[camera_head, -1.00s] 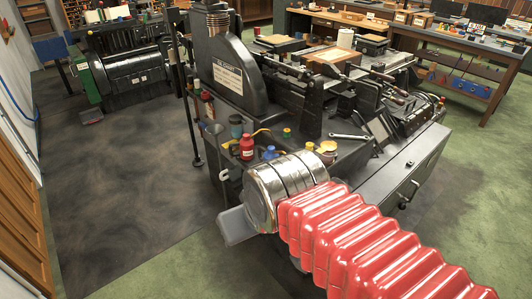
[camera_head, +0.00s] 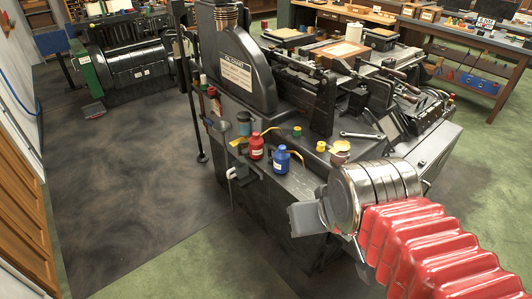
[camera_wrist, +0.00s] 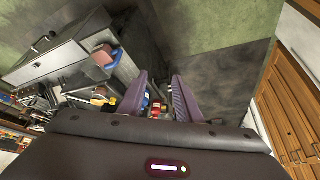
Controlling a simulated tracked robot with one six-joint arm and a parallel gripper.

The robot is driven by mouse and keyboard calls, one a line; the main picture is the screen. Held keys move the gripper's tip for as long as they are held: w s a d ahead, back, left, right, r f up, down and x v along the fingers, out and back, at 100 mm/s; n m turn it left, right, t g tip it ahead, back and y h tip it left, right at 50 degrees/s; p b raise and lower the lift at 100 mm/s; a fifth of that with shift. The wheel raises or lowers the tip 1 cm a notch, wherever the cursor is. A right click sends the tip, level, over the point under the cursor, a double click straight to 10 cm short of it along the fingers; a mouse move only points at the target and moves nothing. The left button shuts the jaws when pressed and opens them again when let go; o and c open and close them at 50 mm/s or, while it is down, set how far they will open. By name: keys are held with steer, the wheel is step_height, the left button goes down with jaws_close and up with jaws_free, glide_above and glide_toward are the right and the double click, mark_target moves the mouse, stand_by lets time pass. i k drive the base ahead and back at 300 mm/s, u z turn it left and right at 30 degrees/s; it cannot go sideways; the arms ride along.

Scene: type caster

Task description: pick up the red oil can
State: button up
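The red oil can (camera_head: 256,147) stands upright on the near ledge of the black machine in the head view, with a spout rising to the right. A blue oil can (camera_head: 281,159) stands just right of it. My gripper (camera_head: 306,219) is apart from both cans, lower and to the right in the picture. In the wrist view my gripper (camera_wrist: 159,90) has its two fingers spread, with nothing held between them.
The black machine (camera_head: 237,75) fills the middle, with a wrench (camera_head: 362,135) and small pots on its top. A cup (camera_head: 245,123) stands behind the red can. Dark floor (camera_head: 130,180) is clear at left. A workbench (camera_head: 470,50) stands at the back right.

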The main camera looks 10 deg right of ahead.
mark_target(255, 144)
steer(key=z, duration=0.05)
steer(key=k, duration=0.5)
steer(key=u, duration=1.35)
steer(key=i, duration=1.75)
steer(key=u, duration=0.05)
